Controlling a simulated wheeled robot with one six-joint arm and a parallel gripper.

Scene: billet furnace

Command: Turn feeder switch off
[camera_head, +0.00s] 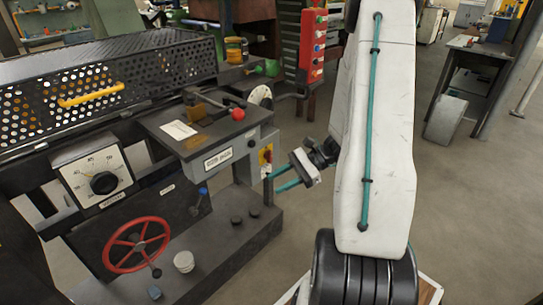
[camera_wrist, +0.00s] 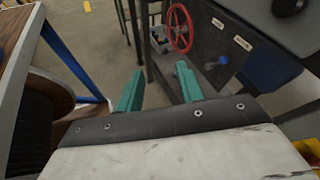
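A red switch on a yellow plate (camera_head: 266,155) sits on the right side of a grey control box (camera_head: 222,157) in the head view; I take it for the feeder switch. The label on the box is too small to read surely, and I cannot tell the switch's setting. My gripper (camera_head: 275,181) is just below and right of the switch, apart from it. In the wrist view my gripper (camera_wrist: 160,70) has its two teal fingers spread with nothing between them. A yellow edge (camera_wrist: 307,151) shows at the lower right there, possibly the switch plate.
A red handwheel (camera_head: 137,245) and a dial (camera_head: 103,183) are on the machine's front. A red-knobbed lever (camera_head: 237,114) stands above the box. A red button panel (camera_head: 312,45) is behind. The floor at right is open, with a grey bench (camera_head: 474,50) farther back.

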